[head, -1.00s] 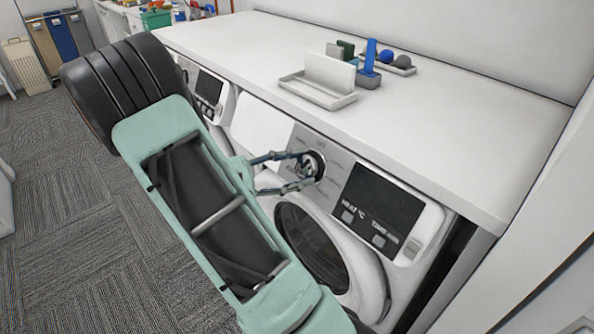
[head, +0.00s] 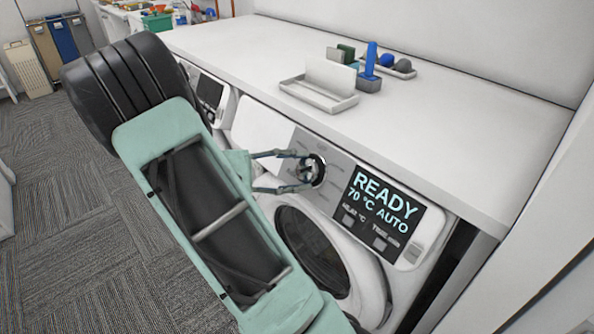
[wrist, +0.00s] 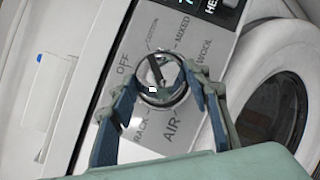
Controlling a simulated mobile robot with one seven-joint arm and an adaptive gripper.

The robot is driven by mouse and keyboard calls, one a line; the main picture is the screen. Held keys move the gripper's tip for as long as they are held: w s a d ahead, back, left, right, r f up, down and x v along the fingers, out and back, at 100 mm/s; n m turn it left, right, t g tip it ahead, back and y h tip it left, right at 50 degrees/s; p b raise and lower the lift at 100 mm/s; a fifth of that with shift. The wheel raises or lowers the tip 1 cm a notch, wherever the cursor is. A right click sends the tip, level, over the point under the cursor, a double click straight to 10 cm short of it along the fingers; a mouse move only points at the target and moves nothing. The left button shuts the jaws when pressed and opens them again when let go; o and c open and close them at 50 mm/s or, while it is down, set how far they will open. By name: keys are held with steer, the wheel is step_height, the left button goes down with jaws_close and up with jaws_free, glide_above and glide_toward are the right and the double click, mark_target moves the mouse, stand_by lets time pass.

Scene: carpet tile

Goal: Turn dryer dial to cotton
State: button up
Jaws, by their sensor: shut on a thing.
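The dryer dial (wrist: 161,82) is a round chrome knob with a dark bar across it, on a grey panel marked OFF, COTTON, MIXED, WOOL, AIR and RACK. The bar's upper end lies near the COTTON label (wrist: 157,51), but I cannot tell its exact setting. In the head view the dial (head: 316,170) is partly hidden by my fingers. My gripper (wrist: 163,79) is shut on the dial, one finger on each side. The dryer display (head: 382,203) is lit and reads READY, 70 °C, AUTO.
The white countertop (head: 440,130) overhangs the panel just above. It holds a pale tray (head: 318,98) and a second tray with small items. The dryer's round door (head: 312,250) is below the dial. Another machine stands to the left.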

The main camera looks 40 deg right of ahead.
steer(key=o, duration=1.2)
steer(key=shift+c, duration=0.2)
steer(key=shift+a, duration=0.15)
steer(key=v, duration=1.1)
steer(key=shift+a, duration=0.4)
steer(key=shift+w+r, duration=0.1)
